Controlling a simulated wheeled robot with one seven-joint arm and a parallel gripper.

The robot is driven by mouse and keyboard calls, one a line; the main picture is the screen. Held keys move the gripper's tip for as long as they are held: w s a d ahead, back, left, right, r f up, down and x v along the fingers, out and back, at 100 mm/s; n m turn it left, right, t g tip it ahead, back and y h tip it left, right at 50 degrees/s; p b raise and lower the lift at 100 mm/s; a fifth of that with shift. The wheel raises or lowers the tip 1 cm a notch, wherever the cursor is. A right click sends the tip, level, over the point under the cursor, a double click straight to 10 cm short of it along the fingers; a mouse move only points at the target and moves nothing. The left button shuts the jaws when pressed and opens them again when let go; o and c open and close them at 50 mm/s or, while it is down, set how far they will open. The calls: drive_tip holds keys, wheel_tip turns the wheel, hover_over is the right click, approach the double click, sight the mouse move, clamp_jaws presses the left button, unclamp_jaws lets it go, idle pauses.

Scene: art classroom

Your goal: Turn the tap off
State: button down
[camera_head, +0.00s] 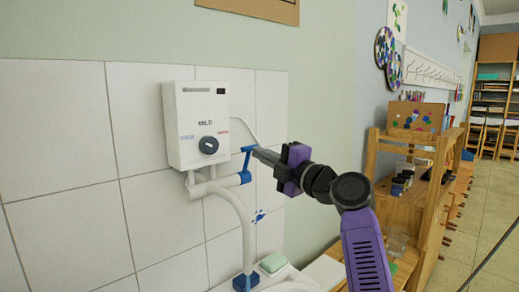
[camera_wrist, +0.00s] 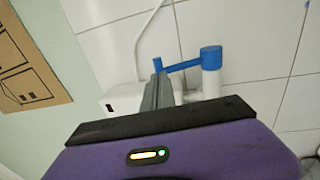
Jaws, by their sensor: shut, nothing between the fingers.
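The tap's blue lever (camera_head: 246,160) rises from a white pipe under a white water heater (camera_head: 197,125) on the tiled wall. In the wrist view the blue lever (camera_wrist: 183,65) runs from a thick round hub at the right to an upright knob at the left. My gripper (camera_head: 257,152) is shut and empty, its tip right beside the lever's upper end. In the wrist view my gripper (camera_wrist: 157,68) is close to the knob; I cannot tell whether they touch. The white curved spout (camera_head: 240,215) ends in a blue tip (camera_head: 245,282). Running water cannot be made out.
A green sponge or soap bar (camera_head: 273,262) lies on the white basin edge below. A wooden shelf (camera_head: 420,205) with jars stands to the right of my arm. The heater body is close to the left of my gripper. Floor is free at far right.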

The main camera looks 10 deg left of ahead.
drive_tip(key=shift+w+a+r, duration=0.1)
drive_tip(key=shift+w+a, duration=0.25)
drive_tip(key=shift+a, duration=0.05)
drive_tip(key=shift+r, duration=0.1)
drive_tip(key=w+a+r+g+h+p, duration=0.1)
drive_tip(key=p, duration=0.1)
drive_tip(key=w+a+g+h+p, duration=0.1)
drive_tip(key=h, duration=0.1)
drive_tip(key=shift+a+r+g+p, duration=0.3)
drive_tip(key=shift+a+r+p, duration=0.05)
drive_tip(key=shift+r, duration=0.05)
drive_tip(key=shift+f, duration=0.1)
